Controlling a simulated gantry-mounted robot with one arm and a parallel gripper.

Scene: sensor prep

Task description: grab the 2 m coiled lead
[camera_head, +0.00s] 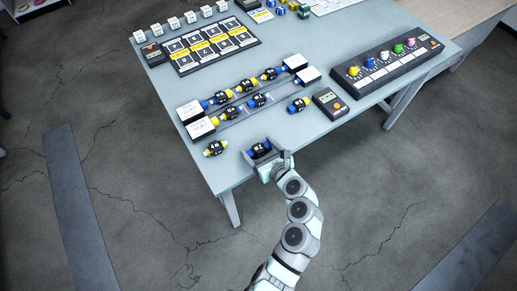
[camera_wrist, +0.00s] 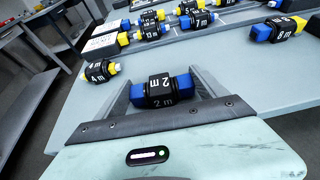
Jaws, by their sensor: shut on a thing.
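The 2 m lead (camera_wrist: 161,90) is a short black coil marked "2 m" with blue ends. In the wrist view it lies between the two fingers of my gripper (camera_wrist: 165,97), which are shut on its blue ends. In the head view the lead (camera_head: 261,147) shows in my gripper (camera_head: 262,150) at the table's front edge, near the left corner. I cannot tell whether it touches the table top.
A yellow-ended 4 m lead (camera_head: 215,148) lies just left of my gripper; an 8 m lead (camera_head: 299,104) lies to the right.

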